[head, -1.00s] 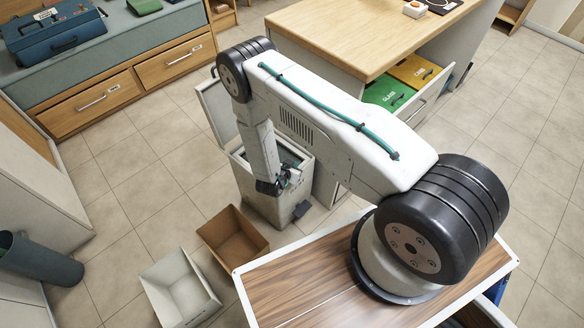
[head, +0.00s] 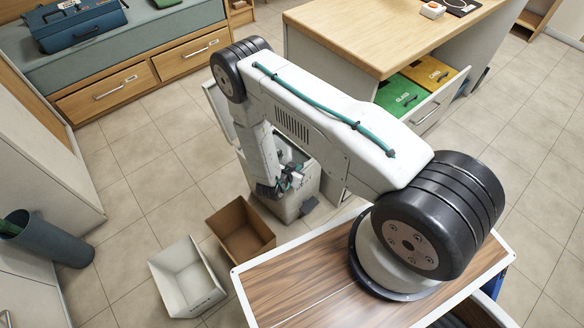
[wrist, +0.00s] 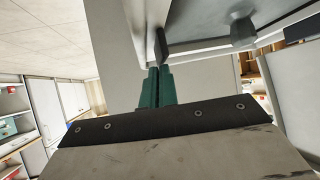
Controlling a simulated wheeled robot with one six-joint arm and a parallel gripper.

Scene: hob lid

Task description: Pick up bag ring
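A pale bin (head: 298,205) with its lid open stands on the floor behind my arm, beside the wooden-topped counter. My wrist covers part of its mouth, and I cannot pick out the bag ring for certain in either view. My gripper (head: 291,180) hangs at the bin's upper front in the head view. In the wrist view its two green fingers (wrist: 157,85) lie side by side, seemingly shut, with nothing clear between them. Their tips end near a dark upright bar under a grey surface; I cannot tell whether they touch.
A brown open box (head: 240,230) and a white open box (head: 187,277) stand on the floor in front of the bin. An open drawer (head: 432,115) holds green and yellow lidded containers. Tiled floor is clear at the middle left.

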